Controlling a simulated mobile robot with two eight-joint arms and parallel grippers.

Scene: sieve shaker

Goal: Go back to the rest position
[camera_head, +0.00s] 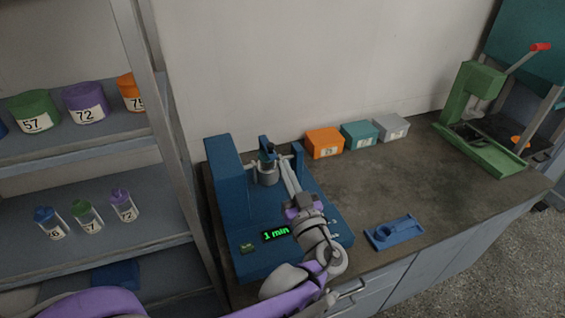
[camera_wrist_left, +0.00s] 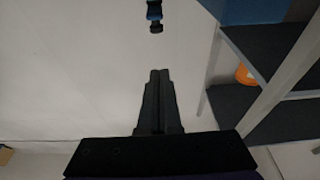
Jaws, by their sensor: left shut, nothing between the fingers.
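The blue sieve shaker (camera_head: 224,165) stands at the left end of the bench, and its green display (camera_head: 276,233) reads "1 min". A grey cylindrical part (camera_head: 267,172) with a dark top sits in its frame. My left gripper (camera_head: 284,162) is above the shaker, its fingers pointing toward the back, close beside the grey part in the picture; I cannot tell whether they touch. In the left wrist view the gripper's fingers (camera_wrist_left: 160,76) are together with nothing between them. My right gripper is not in view.
Orange (camera_head: 324,143), teal (camera_head: 360,135) and grey (camera_head: 392,127) boxes line the wall. A blue holder (camera_head: 394,232) lies at the bench's front edge. A green press (camera_head: 480,120) stands at right. A shelf (camera_head: 100,253) with labelled containers is at left. The bench middle is clear.

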